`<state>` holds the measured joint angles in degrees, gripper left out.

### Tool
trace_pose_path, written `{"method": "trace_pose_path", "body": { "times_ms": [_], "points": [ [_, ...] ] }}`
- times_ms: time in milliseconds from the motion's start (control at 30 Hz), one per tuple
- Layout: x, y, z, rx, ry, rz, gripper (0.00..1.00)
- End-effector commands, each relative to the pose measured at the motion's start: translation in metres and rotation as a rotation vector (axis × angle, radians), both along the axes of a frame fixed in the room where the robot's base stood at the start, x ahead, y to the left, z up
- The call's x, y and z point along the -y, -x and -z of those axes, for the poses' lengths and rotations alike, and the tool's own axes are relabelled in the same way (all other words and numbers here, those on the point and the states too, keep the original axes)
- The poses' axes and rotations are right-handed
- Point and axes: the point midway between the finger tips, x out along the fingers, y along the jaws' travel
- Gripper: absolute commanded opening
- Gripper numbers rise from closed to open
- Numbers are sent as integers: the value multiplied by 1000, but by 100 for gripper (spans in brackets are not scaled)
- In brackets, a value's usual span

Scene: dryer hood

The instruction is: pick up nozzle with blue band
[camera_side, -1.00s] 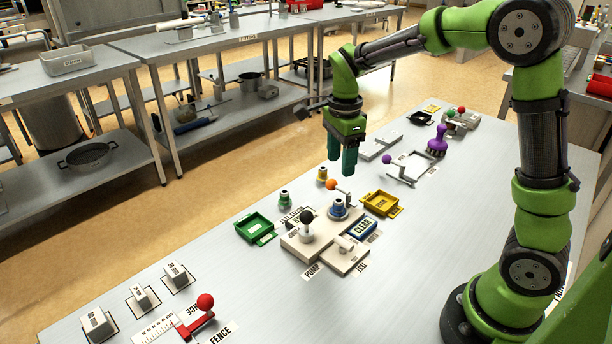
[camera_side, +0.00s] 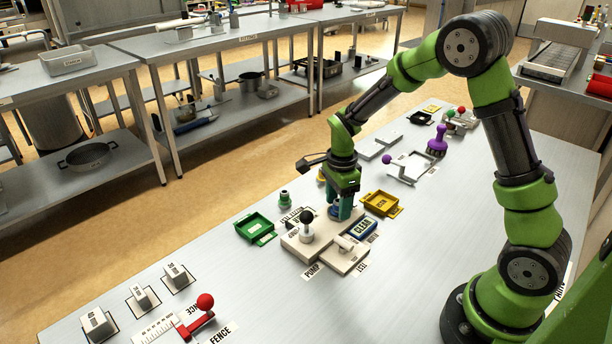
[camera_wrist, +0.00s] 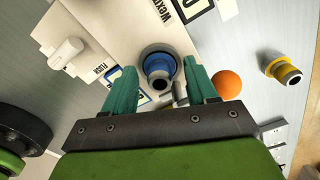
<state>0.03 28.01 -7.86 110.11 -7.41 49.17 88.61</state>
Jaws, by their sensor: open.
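The nozzle with the blue band (camera_wrist: 160,68) stands upright in the pump block (camera_side: 295,240). In the wrist view its round dark opening and blue ring show between my two green fingers. My gripper (camera_wrist: 159,75) is open, with one finger to each side of the nozzle, apart from it as far as I can see. In the side view my gripper (camera_side: 340,212) points down over the block and mostly hides the nozzle. Whether the fingertips are low enough to be level with the band I cannot tell.
An orange ball knob (camera_wrist: 227,84) sits close beside my right finger. A yellow-banded nozzle (camera_wrist: 284,69) stands farther right.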

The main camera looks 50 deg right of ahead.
Motion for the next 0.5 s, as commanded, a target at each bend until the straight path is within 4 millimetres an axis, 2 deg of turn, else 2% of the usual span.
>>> {"method": "trace_pose_path", "body": {
  "times_ms": [133,167,500],
  "points": [
    [0,0,0,0,0,0,57],
    [0,0,0,0,0,0,54],
    [0,0,0,0,0,-1,2]
  ]
}}
